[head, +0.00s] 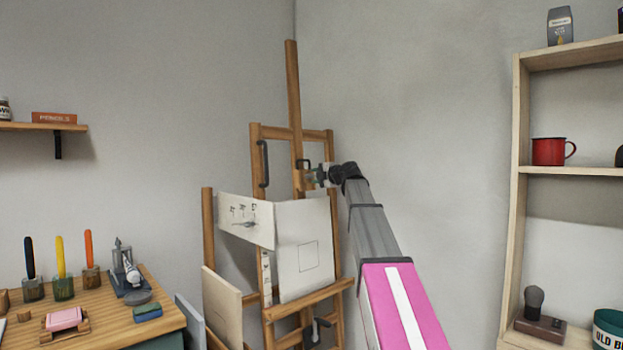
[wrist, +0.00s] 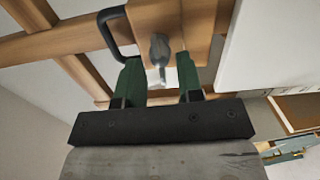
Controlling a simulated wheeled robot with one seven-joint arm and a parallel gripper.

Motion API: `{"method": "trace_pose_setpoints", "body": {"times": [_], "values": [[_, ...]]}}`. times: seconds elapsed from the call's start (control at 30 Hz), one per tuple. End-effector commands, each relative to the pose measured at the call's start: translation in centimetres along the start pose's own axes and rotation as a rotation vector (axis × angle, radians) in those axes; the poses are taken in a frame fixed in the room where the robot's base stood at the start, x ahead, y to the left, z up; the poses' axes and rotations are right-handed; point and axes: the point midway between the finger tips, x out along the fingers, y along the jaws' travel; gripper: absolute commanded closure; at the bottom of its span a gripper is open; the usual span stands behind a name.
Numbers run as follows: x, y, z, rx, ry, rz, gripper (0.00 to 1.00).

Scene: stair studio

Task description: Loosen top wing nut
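The top wing nut (wrist: 159,48) is grey metal and sits on a wooden block of the easel (head: 292,90), which also shows in the wrist view (wrist: 195,15). My gripper (wrist: 159,62) has two green fingers, one on each side of the wing nut. The fingers are apart, and narrow gaps seem to show between them and the nut. In the head view my gripper (head: 318,176) is at the easel's mast, beside the upper crossbar area. The nut is too small and too covered to make out there.
A black handle (wrist: 114,33) is close to my left finger in the wrist view. A white board (head: 303,250) and a smaller sheet (head: 247,222) stand on the easel below my gripper. A desk (head: 155,325) is at left, a shelf unit (head: 516,200) at right.

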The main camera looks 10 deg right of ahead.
Motion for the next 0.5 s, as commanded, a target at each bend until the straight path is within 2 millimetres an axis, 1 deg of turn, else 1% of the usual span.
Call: {"method": "trace_pose_setpoints", "body": {"times": [0.5], "values": [[-4.1, -0.1, 0.0, 0.001, -0.001, 0.000, 0.66]]}}
